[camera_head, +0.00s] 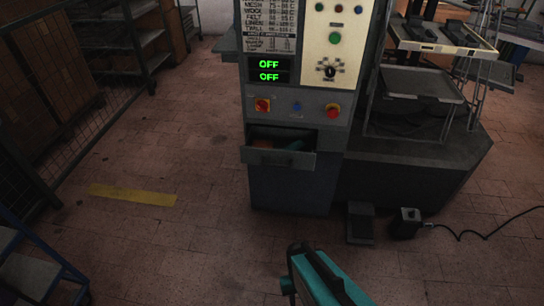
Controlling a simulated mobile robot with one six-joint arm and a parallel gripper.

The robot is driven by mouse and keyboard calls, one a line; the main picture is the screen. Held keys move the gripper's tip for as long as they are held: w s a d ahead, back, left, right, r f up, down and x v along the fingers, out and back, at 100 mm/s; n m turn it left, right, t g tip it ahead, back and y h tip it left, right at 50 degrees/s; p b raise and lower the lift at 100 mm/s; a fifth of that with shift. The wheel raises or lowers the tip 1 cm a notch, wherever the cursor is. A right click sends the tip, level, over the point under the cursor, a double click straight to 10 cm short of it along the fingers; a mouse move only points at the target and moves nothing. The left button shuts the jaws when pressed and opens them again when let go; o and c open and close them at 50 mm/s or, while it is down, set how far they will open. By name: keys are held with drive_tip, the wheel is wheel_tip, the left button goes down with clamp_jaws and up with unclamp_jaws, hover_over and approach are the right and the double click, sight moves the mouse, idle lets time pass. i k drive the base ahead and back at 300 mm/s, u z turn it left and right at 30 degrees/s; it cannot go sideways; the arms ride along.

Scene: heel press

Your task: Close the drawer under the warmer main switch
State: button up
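The drawer (278,158) sits low in the front of the grey machine cabinet and is pulled part way out. Its open top shows a dark inside with a teal item and something orange-brown in it. A teal and dark part of my arm shows at the bottom centre, well in front of and below the drawer.
A red button (333,111) and a blue button (297,107) are on the same panel. Green OFF displays (269,70) are above. A pedal (360,222) and a cabled box (406,223) stand on the floor at right. The floor before the drawer is clear.

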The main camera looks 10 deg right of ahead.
sight(274, 158)
drive_tip(key=i, duration=0.4)
drive_tip(key=u, duration=0.4)
drive_tip(key=k, duration=1.35)
drive_tip(key=u, duration=0.8)
drive_tip(key=i, duration=1.65)
drive_tip(key=z, duration=0.5)
